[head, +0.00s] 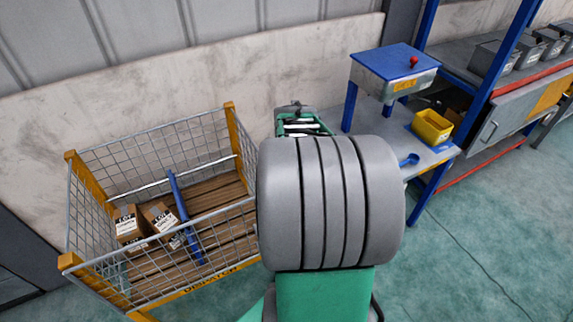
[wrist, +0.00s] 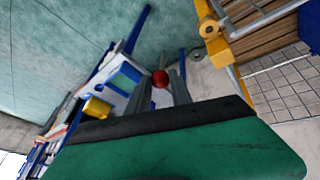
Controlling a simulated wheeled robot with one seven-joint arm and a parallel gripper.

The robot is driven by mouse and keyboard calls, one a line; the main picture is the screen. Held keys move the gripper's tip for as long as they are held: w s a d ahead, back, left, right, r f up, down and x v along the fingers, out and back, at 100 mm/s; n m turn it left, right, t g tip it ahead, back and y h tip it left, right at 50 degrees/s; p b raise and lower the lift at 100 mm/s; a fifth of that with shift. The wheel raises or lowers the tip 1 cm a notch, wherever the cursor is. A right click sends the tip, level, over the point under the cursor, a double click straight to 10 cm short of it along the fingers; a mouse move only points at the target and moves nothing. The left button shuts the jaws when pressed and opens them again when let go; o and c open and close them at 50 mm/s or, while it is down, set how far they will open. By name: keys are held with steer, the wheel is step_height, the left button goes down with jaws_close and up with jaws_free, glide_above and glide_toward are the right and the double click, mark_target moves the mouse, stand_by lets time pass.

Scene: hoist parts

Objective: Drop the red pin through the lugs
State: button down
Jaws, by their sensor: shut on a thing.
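In the wrist view my gripper (wrist: 161,86) has its two grey fingers closed on either side of a round red head, which I take to be the red pin (wrist: 160,78). The pin's shaft is hidden. In the head view my arm covers the fingers and the pin. I cannot make out the lugs in either view.
A wire-mesh crate (head: 150,298) with yellow posts stands at left, holding cartons (head: 127,224) and a blue bar (head: 182,212). At right, a workbench (head: 432,158) carries a yellow bin (head: 432,126); a blue-topped box (head: 394,62) with a red knob (head: 414,60) stands behind. Floor at lower right is clear.

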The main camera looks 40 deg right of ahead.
steer(key=shift+w+a+f+n+t+y+b, duration=0.3)
steer(key=shift+w+a+f+n+y, duration=0.8)
steer(key=shift+n, duration=2.5)
steer(key=shift+w+a+f+n+t+y+b, duration=0.2)
steer(key=shift+w+a+f+n+t+y, duration=0.9)
steer(key=shift+n, duration=2.5)
steer(key=shift+w+a+f+n+g+y+b, duration=0.3)
steer(key=shift+w+n+y, duration=0.9)
steer(key=shift+n, duration=2.4)
steer(key=shift+s+d+y, duration=0.15)
steer(key=shift+s+y, duration=0.25)
steer(key=shift+s, duration=0.1)
steer(key=shift+r, duration=0.1)
steer(key=shift+f+b, duration=0.75)
steer(key=shift+b, duration=0.75)
steer(key=shift+f, duration=0.1)
steer(key=shift+s+f+b, duration=0.1)
steer(key=shift+f+b, duration=0.75)
steer(key=shift+b, duration=0.15)
